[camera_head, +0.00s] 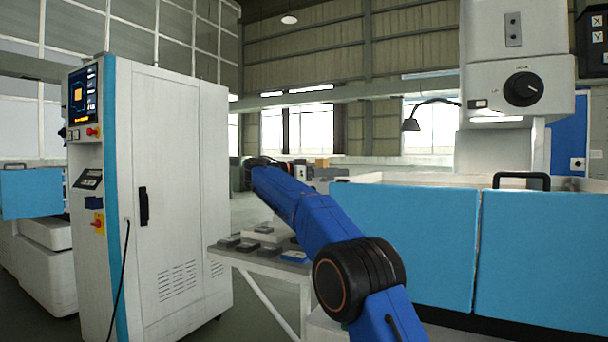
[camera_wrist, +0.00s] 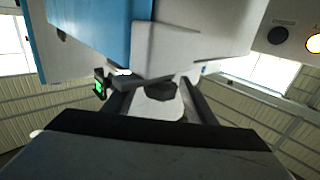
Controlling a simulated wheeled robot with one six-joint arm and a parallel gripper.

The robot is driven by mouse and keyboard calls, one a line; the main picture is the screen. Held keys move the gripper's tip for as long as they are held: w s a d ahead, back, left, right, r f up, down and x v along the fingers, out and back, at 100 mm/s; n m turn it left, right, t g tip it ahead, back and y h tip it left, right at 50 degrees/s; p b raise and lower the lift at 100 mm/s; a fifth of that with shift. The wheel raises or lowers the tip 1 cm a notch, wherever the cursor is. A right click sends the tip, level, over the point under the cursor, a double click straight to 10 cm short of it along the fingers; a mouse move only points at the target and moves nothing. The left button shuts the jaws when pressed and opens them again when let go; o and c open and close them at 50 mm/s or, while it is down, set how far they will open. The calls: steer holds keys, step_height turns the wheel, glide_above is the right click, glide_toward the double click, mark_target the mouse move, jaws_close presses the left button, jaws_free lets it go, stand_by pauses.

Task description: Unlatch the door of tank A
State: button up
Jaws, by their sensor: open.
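Two blue tank panels, a left one (camera_head: 410,240) and a right one (camera_head: 545,255), stand side by side at the right of the head view. A black handle (camera_head: 521,176) sits on the top edge near their seam. No tank letter is readable, so I cannot tell which is tank A, and I cannot make out a latch. My blue arm reaches up and left in front of the left panel; its far end is small and the jaws are not clear there. In the wrist view my gripper (camera_wrist: 156,88) is open, with dark fingers on either side and nothing visibly held between them.
A white control cabinet (camera_head: 165,190) with a screen stands at left. A low table (camera_head: 255,262) with dark blocks lies beyond my arm. Another blue tank panel (camera_head: 30,194) is at far left. A white machine head (camera_head: 515,90) hangs above the right tank. Floor shows between cabinet and table.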

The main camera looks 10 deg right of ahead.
steer(key=s+a, duration=0.2)
steer(key=a, duration=1.2)
steer(key=shift+a, duration=0.4)
